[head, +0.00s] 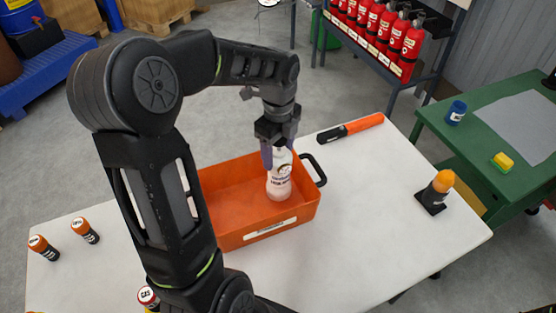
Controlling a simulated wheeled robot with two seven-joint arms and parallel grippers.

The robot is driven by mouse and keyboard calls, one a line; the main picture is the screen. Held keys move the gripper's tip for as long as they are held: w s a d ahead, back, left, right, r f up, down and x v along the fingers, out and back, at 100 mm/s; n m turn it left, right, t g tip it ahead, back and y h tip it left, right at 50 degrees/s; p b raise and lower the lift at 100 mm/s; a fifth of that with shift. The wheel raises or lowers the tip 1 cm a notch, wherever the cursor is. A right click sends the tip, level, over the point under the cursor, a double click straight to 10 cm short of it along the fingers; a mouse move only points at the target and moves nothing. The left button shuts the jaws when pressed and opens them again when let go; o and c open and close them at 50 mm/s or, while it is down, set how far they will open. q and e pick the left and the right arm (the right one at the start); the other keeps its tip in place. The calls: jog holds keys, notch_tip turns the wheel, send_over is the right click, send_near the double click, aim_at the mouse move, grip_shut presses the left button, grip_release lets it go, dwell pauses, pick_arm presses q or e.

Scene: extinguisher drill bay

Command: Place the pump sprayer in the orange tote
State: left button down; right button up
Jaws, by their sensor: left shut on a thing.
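The pump sprayer (279,184) is a white bottle with a dark printed label and pinkish liquid low inside. The orange tote (262,228) stands on the white table and has a black handle at its right end. My left gripper (279,150) points down and is shut on the top of the sprayer. The sprayer is upright within the tote's outline, near its right end. I cannot tell whether its base touches the tote floor. The sprayer's top is hidden by the fingers. My right gripper is not in view.
An orange and black flashlight (350,128) lies behind the tote on the white table (390,245). An orange-topped item in a black stand (435,190) is at right. A green table (480,150) adjoins at right. Red extinguishers (385,28) line a rack behind.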

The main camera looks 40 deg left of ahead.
pick_arm(q)
jog(key=shift+f, duration=1.9)
jog(key=shift+c, duration=1.8)
grip_release()
jog(key=shift+f, duration=0.1)
notch_tip(320, 180, up, 12)
jog(key=shift+r, duration=0.2)
